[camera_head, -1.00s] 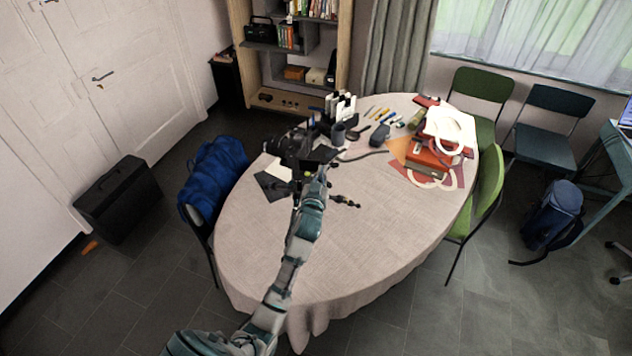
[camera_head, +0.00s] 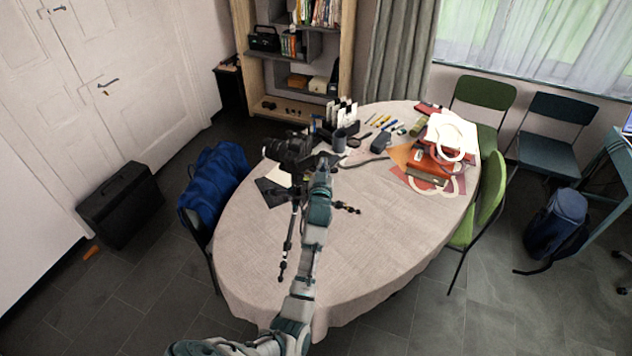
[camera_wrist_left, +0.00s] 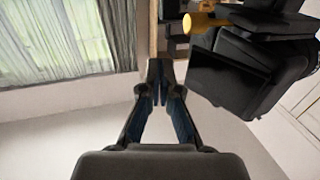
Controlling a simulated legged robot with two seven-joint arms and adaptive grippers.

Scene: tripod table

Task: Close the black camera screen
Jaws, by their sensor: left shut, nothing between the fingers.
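The black camera (camera_head: 285,148) sits on a black tripod (camera_head: 290,235) at the table's left side. In the left wrist view, the black camera body (camera_wrist_left: 265,50) fills the upper right, with a yellow-orange part at its top left. A flat black panel (camera_wrist_left: 228,82), seemingly the screen, shows below it at an angle to the body; I cannot tell whether it is fully folded in. My left gripper (camera_head: 323,163) is just right of the camera. Its fingertips (camera_wrist_left: 159,75) are together and empty, left of the panel with a small gap in the picture. My right gripper is out of view.
The oval table (camera_head: 270,235) holds a dark cup (camera_head: 339,141), a file holder, pens and scattered papers behind the gripper. Red boxes (camera_head: 432,160) and white rings lie at the right. A chair with a blue jacket (camera_head: 213,178) stands at the left.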

